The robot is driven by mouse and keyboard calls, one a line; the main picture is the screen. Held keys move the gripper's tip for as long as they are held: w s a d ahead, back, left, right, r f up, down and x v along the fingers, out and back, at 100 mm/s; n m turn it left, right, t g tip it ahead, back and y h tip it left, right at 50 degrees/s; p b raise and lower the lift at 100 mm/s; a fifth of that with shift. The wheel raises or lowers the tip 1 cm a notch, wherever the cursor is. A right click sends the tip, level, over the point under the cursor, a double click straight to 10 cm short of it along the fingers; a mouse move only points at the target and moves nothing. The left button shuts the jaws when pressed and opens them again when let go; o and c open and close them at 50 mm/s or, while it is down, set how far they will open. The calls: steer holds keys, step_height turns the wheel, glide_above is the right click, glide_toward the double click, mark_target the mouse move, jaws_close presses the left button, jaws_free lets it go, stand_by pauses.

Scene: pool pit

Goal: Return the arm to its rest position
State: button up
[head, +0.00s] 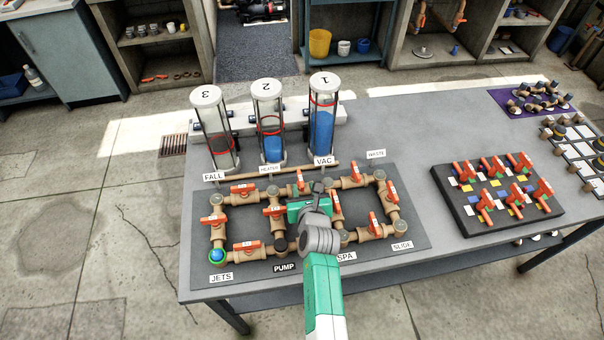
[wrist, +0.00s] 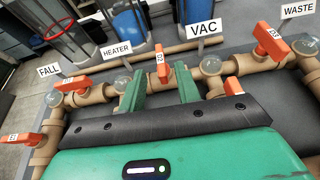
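My arm (head: 324,290) reaches from the front over the pipe board (head: 413,238). My gripper (head: 316,190) is above the board's upper middle, close to the VAC label (head: 324,161). In the wrist view its two green fingers (wrist: 161,88) stand apart with nothing held between them. An orange valve handle (wrist: 160,62) shows beyond the gap, between the HEATER and VAC labels. I cannot tell whether the fingertips touch the pipe. The gripper and arm hide part of the board's middle.
Three tubes, labelled 3 (head: 214,130), 2 (head: 268,125) and 1 (head: 323,115), stand behind the board; 2 and 1 hold blue liquid. Several orange-handled valves surround the gripper. A dark valve tray (head: 470,226) lies right on the grey table (head: 405,120). Open floor (head: 60,215) is left.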

steer(key=shift+s+d+r, duration=0.1)
steer(key=shift+s+r, duration=0.1)
steer(key=shift+s, duration=0.2)
